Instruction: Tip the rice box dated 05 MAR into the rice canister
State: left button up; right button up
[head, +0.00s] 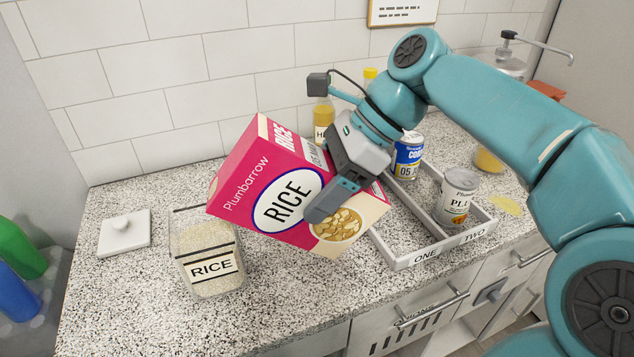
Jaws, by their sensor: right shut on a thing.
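A pink rice box (245,190) marked Plumbarrow is in the head view, tilted with its top toward the left. My right gripper (325,205) is shut on it, with one finger across the front. A date is printed on its narrow side, but the gripper partly hides it. The box's lower left corner is close to the upper right rim of the rice canister (212,287). The clear canister, labelled RICE, stands upright and open on the counter with pale grains inside. No falling stream shows between them. My left gripper is not in view.
A white lid (123,232) lies left of the canister. A yellow bottle (323,117) stands behind the box. The front left counter is clear.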

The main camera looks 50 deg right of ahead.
aim_at(297, 144)
jog(key=shift+r+g+h+p, duration=0.8)
jog(key=shift+r+p, duration=0.4)
jog(key=shift+p, duration=0.8)
jog(key=shift+w+a+r+g+h+p, duration=0.1)
jog(key=shift+r+g+h+p, duration=0.3)
jog(key=shift+p, duration=0.45)
jog(key=shift+w+a+r+g+h+p, duration=0.1)
jog(key=shift+r+g+h+p, duration=0.3)
jog(key=shift+p, duration=0.45)
jog(key=shift+w+a+r+g+h+p, duration=0.2)
jog(key=shift+r+g+h+p, duration=0.15)
jog(key=shift+r+p, duration=0.55)
jog(key=shift+w+a+r+g+h+p, duration=0.2)
jog(key=shift+r+g+h+p, duration=0.2)
jog(key=shift+p, duration=0.85)
jog(key=shift+r+p, duration=0.1)
jog(key=shift+p, duration=0.2)
jog(key=shift+r, duration=0.1)
jog(key=shift+w+a+r+g+h+p, duration=0.3)
jog(key=shift+r+p, duration=0.25)
jog(key=shift+p, duration=0.65)
dwell(0.5)
